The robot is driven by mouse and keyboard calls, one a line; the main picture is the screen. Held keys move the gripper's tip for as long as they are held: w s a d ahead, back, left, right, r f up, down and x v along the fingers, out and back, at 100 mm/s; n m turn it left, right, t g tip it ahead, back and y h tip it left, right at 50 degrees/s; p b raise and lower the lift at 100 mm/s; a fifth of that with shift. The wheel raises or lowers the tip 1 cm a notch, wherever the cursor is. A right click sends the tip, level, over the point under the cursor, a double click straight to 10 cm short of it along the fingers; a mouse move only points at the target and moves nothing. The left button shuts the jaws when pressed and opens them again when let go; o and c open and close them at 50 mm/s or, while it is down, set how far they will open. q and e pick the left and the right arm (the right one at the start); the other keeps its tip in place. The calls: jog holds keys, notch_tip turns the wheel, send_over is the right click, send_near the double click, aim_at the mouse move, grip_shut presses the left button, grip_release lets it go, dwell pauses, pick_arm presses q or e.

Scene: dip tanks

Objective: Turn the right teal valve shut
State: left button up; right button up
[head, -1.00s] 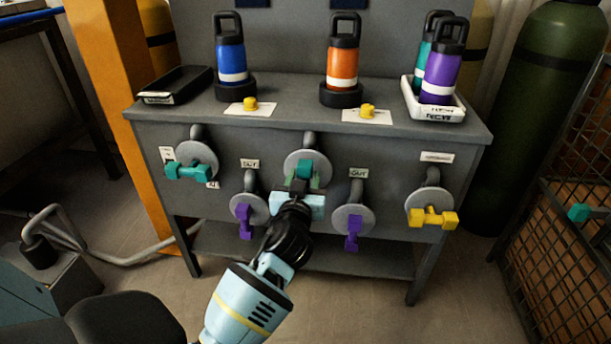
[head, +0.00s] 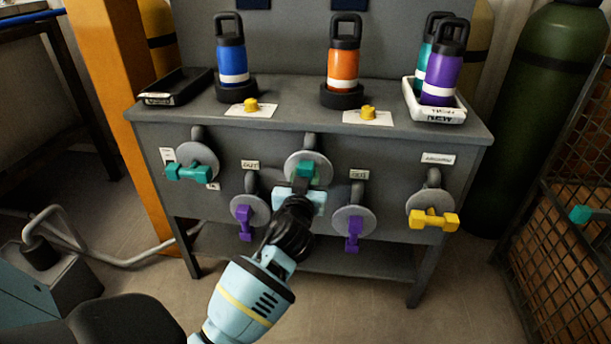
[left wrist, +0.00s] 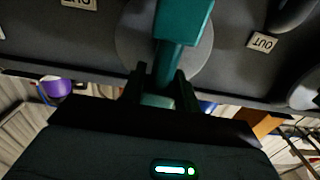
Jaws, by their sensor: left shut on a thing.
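The right teal valve (head: 304,171) is on the front panel, on a round grey plate (head: 322,163) at the centre. My left gripper (head: 302,184) reaches up to it from below and is shut on its teal handle. The gripper covers the lower part of the handle in the head view. In the left wrist view, the handle (left wrist: 182,22) runs down between the two dark fingers (left wrist: 160,88). The other teal valve (head: 192,173) is further left, its handle lying crosswise. My right gripper is not in view.
Purple valves (head: 245,222) (head: 353,233) hang low on either side of my left gripper. A yellow valve (head: 433,220) is at the right. Bottles, including an orange one (head: 343,68), stand on the grey bench top (head: 300,112). A mesh cage (head: 560,250) is at far right.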

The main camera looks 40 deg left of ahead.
pick_arm(q)
jog(key=m, duration=0.2)
jog(key=m+p, duration=0.1)
jog(key=shift+w+d+m, duration=0.25)
jog(key=shift+d+m, duration=0.15)
jog(key=m, duration=0.3)
jog(key=shift+w+d+f+m+p, duration=0.2)
jog(key=shift+d+m+p, duration=0.15)
jog(key=shift+m, duration=0.05)
jog(key=shift+w+d+f+m+p, duration=0.15)
jog(key=shift+f+m+p, duration=0.2)
jog(key=shift+m, duration=1.3)
jog(key=shift+d+f+m+p, duration=0.15)
jog(key=shift+f+m+p, duration=0.2)
jog(key=shift+m, duration=1.35)
jog(key=shift+w+d+f+m+p, duration=0.15)
jog(key=shift+f+m+p, duration=0.2)
jog(key=shift+m, duration=1.3)
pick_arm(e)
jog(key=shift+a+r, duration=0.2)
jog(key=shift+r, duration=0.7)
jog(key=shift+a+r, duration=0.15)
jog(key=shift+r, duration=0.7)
pick_arm(q)
jog(key=shift+s+f, duration=0.1)
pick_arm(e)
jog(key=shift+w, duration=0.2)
